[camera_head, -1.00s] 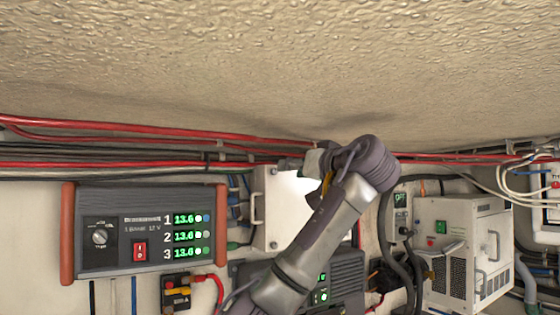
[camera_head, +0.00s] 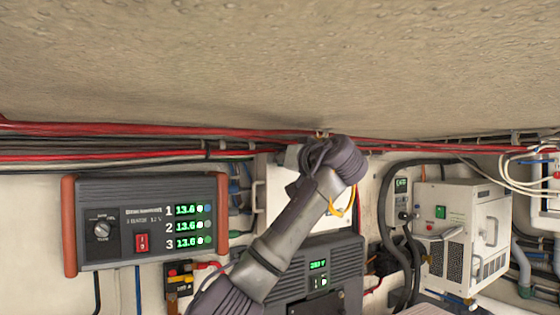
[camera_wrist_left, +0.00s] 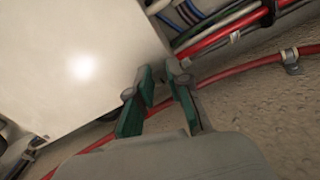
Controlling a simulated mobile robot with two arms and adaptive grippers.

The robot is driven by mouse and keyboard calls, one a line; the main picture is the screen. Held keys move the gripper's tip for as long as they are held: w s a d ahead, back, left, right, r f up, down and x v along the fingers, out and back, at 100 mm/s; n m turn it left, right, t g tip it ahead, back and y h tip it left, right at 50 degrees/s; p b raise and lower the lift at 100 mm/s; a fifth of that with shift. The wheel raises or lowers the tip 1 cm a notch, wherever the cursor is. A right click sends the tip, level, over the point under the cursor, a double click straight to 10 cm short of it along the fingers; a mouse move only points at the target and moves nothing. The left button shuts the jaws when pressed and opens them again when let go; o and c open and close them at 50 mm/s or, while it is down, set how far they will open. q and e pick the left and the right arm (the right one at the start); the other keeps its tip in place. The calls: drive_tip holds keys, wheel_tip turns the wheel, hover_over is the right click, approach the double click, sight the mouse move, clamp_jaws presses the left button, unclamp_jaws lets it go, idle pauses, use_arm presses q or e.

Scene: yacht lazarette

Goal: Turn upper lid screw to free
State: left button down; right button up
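The white box (camera_head: 274,195) with a handle on its left side is on the wall, partly covered by my left arm. Its white face (camera_wrist_left: 70,60) fills the upper left of the left wrist view. I cannot make out the upper lid screw in either current view. My left gripper (camera_wrist_left: 161,68) has two fingers with green pads, apart with a narrow gap and nothing visible between them. The fingertips are by the edge of the white face, near the cables. In the head view the fingers are hidden behind my wrist. My right gripper is out of view.
Red cables (camera_head: 130,128) run along the wall under the low, rough ceiling (camera_head: 280,60), close to my left wrist. A grey unit with green readouts (camera_head: 125,225) stands left, a dark unit (camera_head: 345,265) below, a white vented unit (camera_head: 462,235) right.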

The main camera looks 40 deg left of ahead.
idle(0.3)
use_arm(q)
drive_tip(key=shift+n+b, duration=1.1)
drive_tip(key=shift+n, duration=7.9)
drive_tip(key=c, duration=1.1)
unclamp_jaws()
drive_tip(key=shift+s, duration=0.1)
drive_tip(key=shift+d, duration=0.1)
